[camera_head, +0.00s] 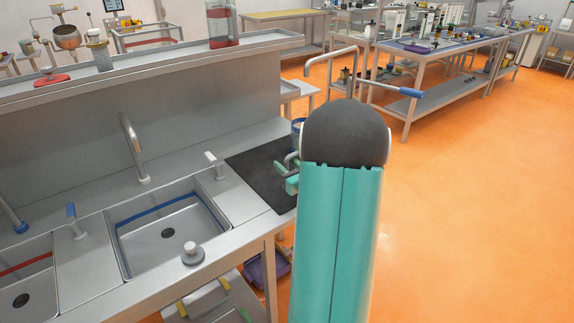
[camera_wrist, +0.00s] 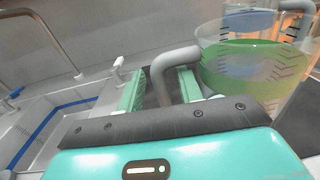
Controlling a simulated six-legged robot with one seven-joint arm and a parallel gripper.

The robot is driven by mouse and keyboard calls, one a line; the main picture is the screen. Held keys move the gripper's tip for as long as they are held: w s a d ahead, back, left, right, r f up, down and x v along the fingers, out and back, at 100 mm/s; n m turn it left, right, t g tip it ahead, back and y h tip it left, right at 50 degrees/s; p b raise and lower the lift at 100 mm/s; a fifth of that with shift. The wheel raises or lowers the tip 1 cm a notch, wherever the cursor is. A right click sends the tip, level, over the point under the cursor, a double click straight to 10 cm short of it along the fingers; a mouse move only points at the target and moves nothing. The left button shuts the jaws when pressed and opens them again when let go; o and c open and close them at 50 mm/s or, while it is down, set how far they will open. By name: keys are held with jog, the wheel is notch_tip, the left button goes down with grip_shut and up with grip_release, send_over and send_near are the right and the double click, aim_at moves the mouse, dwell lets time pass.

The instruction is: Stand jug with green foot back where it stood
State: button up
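The jug (camera_wrist: 235,75) is clear with dark measuring marks, greenish in its lower part, and stands to the right in the wrist view. Its grey tube handle (camera_wrist: 176,58) bends down between my fingers. My gripper (camera_wrist: 162,92) is open around the handle, with narrow dark gaps showing on both sides. In the head view my gripper (camera_head: 287,178) is at the right end of the counter, over the dark mat (camera_head: 255,172). There only a bluish edge of the jug (camera_head: 297,128) shows; my arm hides the rest. I cannot tell its foot clearly.
Two sink basins (camera_head: 165,232) with a curved tap (camera_head: 131,148) lie to the left. A raised shelf (camera_head: 150,66) runs behind the counter. A blue-ended rail (camera_head: 385,84) stands beyond my arm. The orange floor (camera_head: 480,220) at right is clear.

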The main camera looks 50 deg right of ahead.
jog(key=shift+r, duration=0.1)
jog(key=shift+s+r, duration=0.1)
jog(key=shift+s, duration=0.05)
jog(key=v, duration=1.2)
jog(key=w+a+r+n+g+y, duration=0.2)
jog(key=a+n+y, duration=0.3)
jog(key=a, duration=0.5)
jog(key=w+a+r+n+g+y, duration=0.1)
jog(key=w+a+n+g+y, duration=0.25)
jog(key=a+n, duration=0.55)
jog(key=w+a+r+n+g+y, duration=0.15)
jog(key=a+n+y, duration=0.35)
jog(key=a, duration=0.6)
jog(key=s+a+n+g+h, duration=0.3)
jog(key=s+a+n+g, duration=0.3)
jog(key=a+n, duration=0.35)
jog(key=s+r+n+t+h, duration=0.1)
jog(key=s+r+n+h, duration=0.3)
jog(key=n, duration=0.6)
jog(key=shift+a+r+n+h, duration=0.25)
jog(key=shift+n+h, duration=0.1)
jog(key=shift+h, duration=0.4)
